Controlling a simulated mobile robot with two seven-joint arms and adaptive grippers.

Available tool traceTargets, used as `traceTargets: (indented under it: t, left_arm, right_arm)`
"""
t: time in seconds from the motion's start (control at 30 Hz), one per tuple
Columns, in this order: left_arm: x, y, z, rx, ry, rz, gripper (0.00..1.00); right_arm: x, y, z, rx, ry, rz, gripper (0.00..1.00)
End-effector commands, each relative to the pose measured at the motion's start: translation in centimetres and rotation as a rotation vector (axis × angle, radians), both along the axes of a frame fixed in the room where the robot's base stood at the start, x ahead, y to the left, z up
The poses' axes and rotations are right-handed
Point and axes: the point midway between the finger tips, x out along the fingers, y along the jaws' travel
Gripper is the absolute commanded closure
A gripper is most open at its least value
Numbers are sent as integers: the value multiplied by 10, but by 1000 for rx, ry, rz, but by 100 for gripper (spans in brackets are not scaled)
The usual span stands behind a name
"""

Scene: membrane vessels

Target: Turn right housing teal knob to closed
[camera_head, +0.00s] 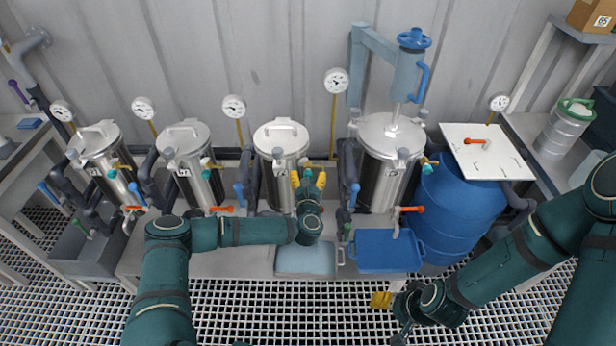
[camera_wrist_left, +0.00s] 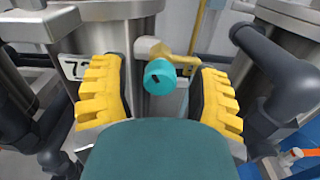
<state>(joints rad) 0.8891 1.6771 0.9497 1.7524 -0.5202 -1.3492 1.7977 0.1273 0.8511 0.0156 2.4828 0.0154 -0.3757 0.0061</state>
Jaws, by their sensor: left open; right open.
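The third steel housing from the left (camera_head: 277,150) carries a brass valve with a teal knob (camera_wrist_left: 159,77) on its right side. The knob is round, with a dark slot-like mark on its face, and its brass stem (camera_wrist_left: 153,48) runs back behind it. My left gripper (camera_head: 308,180) is open, with its yellow ridged fingers on either side of the knob. In the left wrist view, gaps show between the knob and both fingers. My right gripper (camera_head: 382,300) is open and low at the front, over the floor grating, away from the housings; its fingers are partly hidden.
A dark pipe (camera_wrist_left: 280,60) stands right of the knob. A larger housing (camera_head: 383,185) with a blue-topped press is to the right. Gauges (camera_head: 336,81) stand behind.

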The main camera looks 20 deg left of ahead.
Motion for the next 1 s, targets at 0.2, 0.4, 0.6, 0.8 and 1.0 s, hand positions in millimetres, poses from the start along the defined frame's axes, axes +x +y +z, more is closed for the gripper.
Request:
traceTargets:
  t: [0.2, 0.4, 0.6, 0.8, 1.0]
  left_arm:
    - [0, 0, 0, 0, 0, 0, 54]
    - [0, 0, 0, 1, -1, 0, 100]
    - [0, 0, 0, 11, 2, 0, 100]
    - [0, -1, 1, 73, 18, -1, 100]
    - [0, 0, 1, 204, 56, -1, 100]
  right_arm:
    - [0, 0, 0, 0, 0, 0, 39]
    - [0, 0, 0, 0, 0, 0, 39]
    - [0, 0, 0, 0, 0, 0, 39]
    - [0, 0, -2, 0, 1, 0, 39]
    - [-1, 0, -5, 0, 3, 2, 39]
